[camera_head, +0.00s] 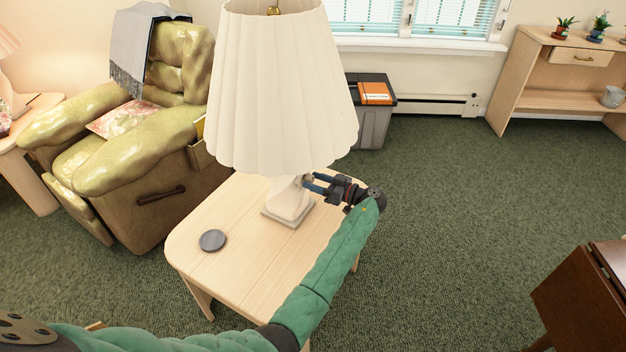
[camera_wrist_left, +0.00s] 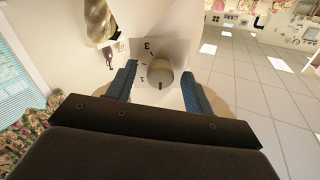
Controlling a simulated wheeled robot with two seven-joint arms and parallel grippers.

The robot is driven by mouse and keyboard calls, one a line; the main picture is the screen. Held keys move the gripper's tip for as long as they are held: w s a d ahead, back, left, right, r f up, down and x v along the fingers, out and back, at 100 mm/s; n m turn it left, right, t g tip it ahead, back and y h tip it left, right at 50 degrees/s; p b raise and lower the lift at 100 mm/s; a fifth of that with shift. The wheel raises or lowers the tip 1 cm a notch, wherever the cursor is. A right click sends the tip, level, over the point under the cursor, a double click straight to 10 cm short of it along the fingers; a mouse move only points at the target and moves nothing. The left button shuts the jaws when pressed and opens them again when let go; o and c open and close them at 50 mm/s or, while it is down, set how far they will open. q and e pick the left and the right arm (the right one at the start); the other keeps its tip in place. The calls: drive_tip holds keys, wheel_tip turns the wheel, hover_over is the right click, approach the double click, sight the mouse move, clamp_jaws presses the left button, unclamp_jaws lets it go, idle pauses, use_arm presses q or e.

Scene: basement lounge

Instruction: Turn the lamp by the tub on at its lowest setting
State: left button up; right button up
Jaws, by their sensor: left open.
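The lamp, with a pleated cream shade (camera_head: 283,95) and a pale base (camera_head: 288,200), stands upright on a light wooden side table (camera_head: 245,270). The shade looks unlit. The grey tub (camera_head: 374,132) is on the floor behind the table. My left gripper (camera_head: 308,181) reaches the right side of the lamp base, below the shade. In the left wrist view a round knob (camera_wrist_left: 158,72) on a pale plate (camera_wrist_left: 143,52) with dark numerals lies between the open blue fingers. A dark mark shows on the knob's lower edge. I cannot tell whether either finger touches it. My right gripper is not in view.
A dark round disc (camera_head: 213,240) lies on the table, left of the lamp. An orange book (camera_head: 375,93) lies on the tub's lid. A green armchair (camera_head: 140,150) stands to the left. The carpet to the right is clear up to a dark brown table (camera_head: 585,300).

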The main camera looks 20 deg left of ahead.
use_arm(q)
drive_tip(key=c, duration=1)
